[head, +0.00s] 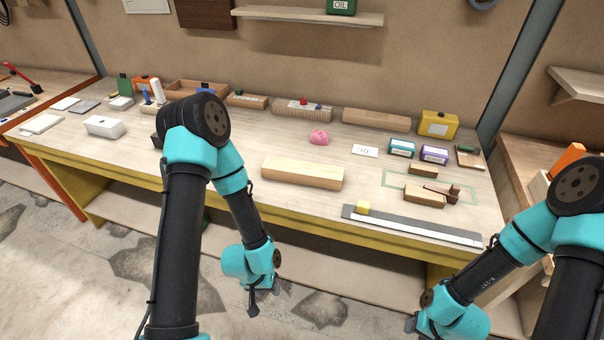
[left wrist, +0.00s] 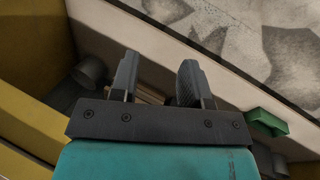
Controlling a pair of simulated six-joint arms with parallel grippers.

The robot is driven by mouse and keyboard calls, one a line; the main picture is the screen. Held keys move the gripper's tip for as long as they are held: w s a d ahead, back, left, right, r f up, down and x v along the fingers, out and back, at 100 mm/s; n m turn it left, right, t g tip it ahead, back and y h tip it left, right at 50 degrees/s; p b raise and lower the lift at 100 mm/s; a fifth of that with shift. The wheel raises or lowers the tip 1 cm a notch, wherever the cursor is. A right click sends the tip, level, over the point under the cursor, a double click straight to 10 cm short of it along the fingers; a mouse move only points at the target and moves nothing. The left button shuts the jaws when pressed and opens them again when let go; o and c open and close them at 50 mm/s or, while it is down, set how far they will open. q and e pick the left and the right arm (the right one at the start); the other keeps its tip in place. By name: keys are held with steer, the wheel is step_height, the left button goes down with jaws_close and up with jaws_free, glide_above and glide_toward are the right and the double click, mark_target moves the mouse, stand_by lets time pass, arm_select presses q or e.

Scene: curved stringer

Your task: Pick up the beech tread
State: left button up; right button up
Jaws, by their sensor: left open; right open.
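Two short pale wooden blocks, a smaller rear one (head: 423,170) and a larger front one (head: 418,195), lie at the green outline on the right of the bench. A larger pale beam (head: 302,173) lies at the bench's middle. I cannot tell which piece is the beech tread. My left gripper (head: 253,303) hangs in front of the bench, below its top. In the left wrist view its two fingers (left wrist: 157,78) are apart with nothing between them. My right gripper (head: 411,324) is low at the front right, mostly hidden by its wrist, open and away from the blocks.
A dark wooden tool (head: 447,192) lies against the front block. A grey strip with a white edge (head: 420,227) and a yellow cube (head: 363,207) lie along the front edge. A pink lump (head: 318,137), teal box (head: 402,148) and purple box (head: 434,154) stand behind.

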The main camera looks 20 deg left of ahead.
arm_select(q)
steer(key=o, duration=1.1)
